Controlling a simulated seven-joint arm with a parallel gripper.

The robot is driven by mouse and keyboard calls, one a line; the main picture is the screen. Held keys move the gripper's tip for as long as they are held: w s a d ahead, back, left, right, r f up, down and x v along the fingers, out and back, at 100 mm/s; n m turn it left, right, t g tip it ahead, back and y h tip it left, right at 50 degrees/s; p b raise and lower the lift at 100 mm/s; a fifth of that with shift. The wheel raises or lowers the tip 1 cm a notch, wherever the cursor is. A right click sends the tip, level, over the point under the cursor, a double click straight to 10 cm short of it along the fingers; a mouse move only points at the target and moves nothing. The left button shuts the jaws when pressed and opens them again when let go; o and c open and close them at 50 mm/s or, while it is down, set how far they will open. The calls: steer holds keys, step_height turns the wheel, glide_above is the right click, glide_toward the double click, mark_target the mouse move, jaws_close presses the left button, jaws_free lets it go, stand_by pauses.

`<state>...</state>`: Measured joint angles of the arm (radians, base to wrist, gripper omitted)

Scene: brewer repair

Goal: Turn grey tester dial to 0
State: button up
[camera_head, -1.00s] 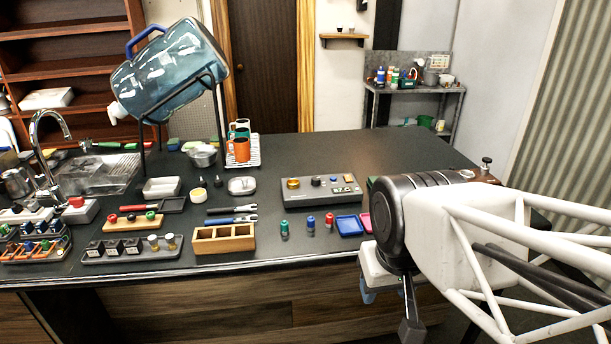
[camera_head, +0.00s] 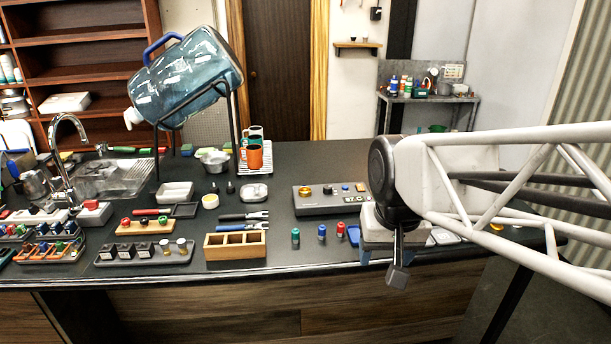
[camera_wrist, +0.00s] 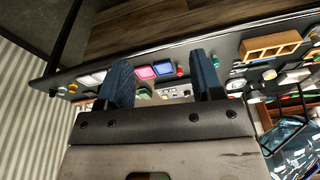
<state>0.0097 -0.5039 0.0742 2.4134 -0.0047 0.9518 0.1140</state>
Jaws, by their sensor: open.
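The grey tester (camera_head: 318,208) lies on the dark counter, right of the middle in the head view. The dial's setting is too small to read. Part of the tester shows between the fingers.
Green (camera_head: 295,237), blue (camera_head: 322,232) and red (camera_head: 340,230) small cylinders stand in front of the tester. A wooden box (camera_head: 236,252) and two tools lie to the left. Pink (camera_wrist: 145,72) and blue trays lie near my fingers. A large tilted bottle (camera_head: 185,80) stands at the back left.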

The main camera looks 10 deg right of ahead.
steer(key=w+r+m, duration=0.2)
steer(key=w, duration=1.2)
steer(key=m+g, duration=0.2)
steer(key=m, duration=0.4)
glide_above(328, 186)
steer(key=f, duration=1.2)
steer(key=shift+s+d, duration=0.1)
steer(key=shift+s, duration=0.15)
steer(key=shift+w+f, duration=0.1)
steer(key=shift+f, duration=3.8)
steer(key=c, duration=0.9)
